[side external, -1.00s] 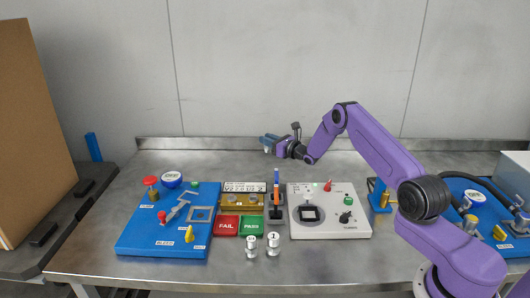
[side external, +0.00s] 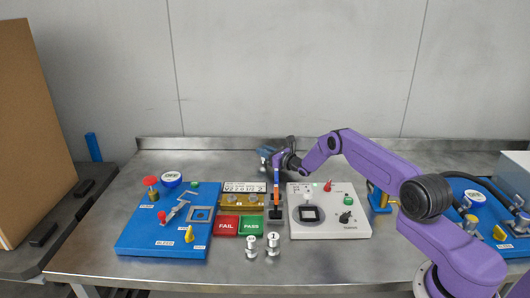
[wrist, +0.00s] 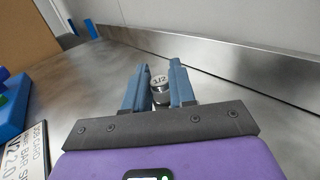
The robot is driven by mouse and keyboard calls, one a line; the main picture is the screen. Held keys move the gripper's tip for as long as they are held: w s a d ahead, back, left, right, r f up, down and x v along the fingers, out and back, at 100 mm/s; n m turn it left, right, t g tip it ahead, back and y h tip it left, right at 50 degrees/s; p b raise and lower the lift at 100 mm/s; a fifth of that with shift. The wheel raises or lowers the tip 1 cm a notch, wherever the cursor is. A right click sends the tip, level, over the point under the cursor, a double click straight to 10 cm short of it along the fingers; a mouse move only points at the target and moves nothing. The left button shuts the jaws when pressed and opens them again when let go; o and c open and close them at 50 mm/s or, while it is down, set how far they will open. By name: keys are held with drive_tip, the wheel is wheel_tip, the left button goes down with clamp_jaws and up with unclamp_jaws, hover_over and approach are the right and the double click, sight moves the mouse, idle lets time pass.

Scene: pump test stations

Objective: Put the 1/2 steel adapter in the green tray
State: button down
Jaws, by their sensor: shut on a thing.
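My gripper (side external: 263,158) is at the back middle of the bench, behind the rack and the trays. In the wrist view its blue fingers (wrist: 160,82) are shut on a steel adapter (wrist: 160,88) marked 1/2, which sits between the fingertips. The green tray (side external: 251,234), labelled PASS, lies at the front middle, directly right of the red tray (side external: 226,234), labelled FAIL. My gripper is well behind the green tray and apart from it.
A brass-coloured rack (side external: 238,208) with a label plate stands behind the trays. A black stand (side external: 276,213) holds an orange and blue tool. Two steel fittings (side external: 251,247) (side external: 273,244) stand in front. A blue panel (side external: 150,238) is left, a white tester (side external: 330,228) right.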

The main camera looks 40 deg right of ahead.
drive_tip(key=shift+f, duration=0.1)
drive_tip(key=c, duration=0.9)
unclamp_jaws()
drive_tip(key=shift+c, duration=0.2)
drive_tip(key=shift+s, duration=0.1)
